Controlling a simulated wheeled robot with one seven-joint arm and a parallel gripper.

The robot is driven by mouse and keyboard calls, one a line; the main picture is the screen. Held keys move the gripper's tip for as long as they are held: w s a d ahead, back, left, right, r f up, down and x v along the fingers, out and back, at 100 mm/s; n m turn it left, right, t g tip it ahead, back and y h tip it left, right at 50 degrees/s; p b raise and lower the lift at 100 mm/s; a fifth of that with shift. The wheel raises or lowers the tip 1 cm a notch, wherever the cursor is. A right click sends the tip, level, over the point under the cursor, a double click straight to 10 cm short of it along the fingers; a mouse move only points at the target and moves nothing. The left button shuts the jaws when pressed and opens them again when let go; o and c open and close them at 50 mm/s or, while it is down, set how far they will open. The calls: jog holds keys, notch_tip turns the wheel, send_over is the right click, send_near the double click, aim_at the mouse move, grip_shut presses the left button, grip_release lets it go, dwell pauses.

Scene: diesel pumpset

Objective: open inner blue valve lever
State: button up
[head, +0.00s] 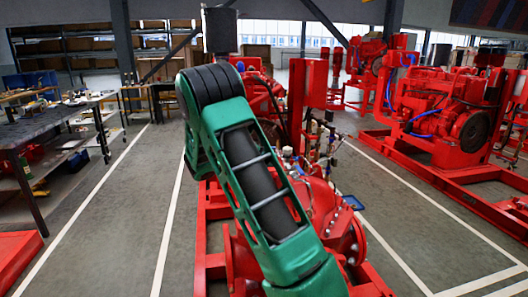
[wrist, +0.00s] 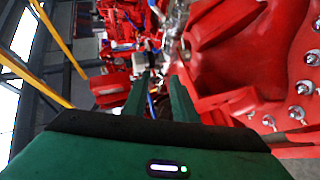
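My gripper (wrist: 159,80) shows in the wrist view as two green fingers held apart, with nothing gripped between them. In the head view it is hidden behind my green arm. The red pumpset (head: 325,212) stands in front of me, partly covered by the arm. Small pipes and fittings (head: 290,158) with bits of blue show just right of the arm. In the wrist view, small blue parts lie beyond and between the fingers, but they are too small and blurred to tell which is the inner blue valve lever. I see no contact with a lever.
A large red casing (wrist: 225,50) with bolts lies close to the right of the fingers. Another red pumpset (head: 440,115) stands at the right. A workbench (head: 50,122) with tools is at the left. Floor is clear between the bench and the near pumpset.

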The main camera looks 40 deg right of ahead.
jog(key=w+a+n+t+h, duration=0.2)
jog(key=w+n+h, duration=0.15)
jog(key=w, duration=0.55)
jog(key=shift+n+t+y, duration=0.25)
jog(key=shift+t, duration=0.15)
jog(key=x, duration=1.1)
jog(key=shift+s+f, duration=0.25)
grip_shut()
jog(key=shift+s+f, duration=0.1)
jog(key=shift+f, duration=0.1)
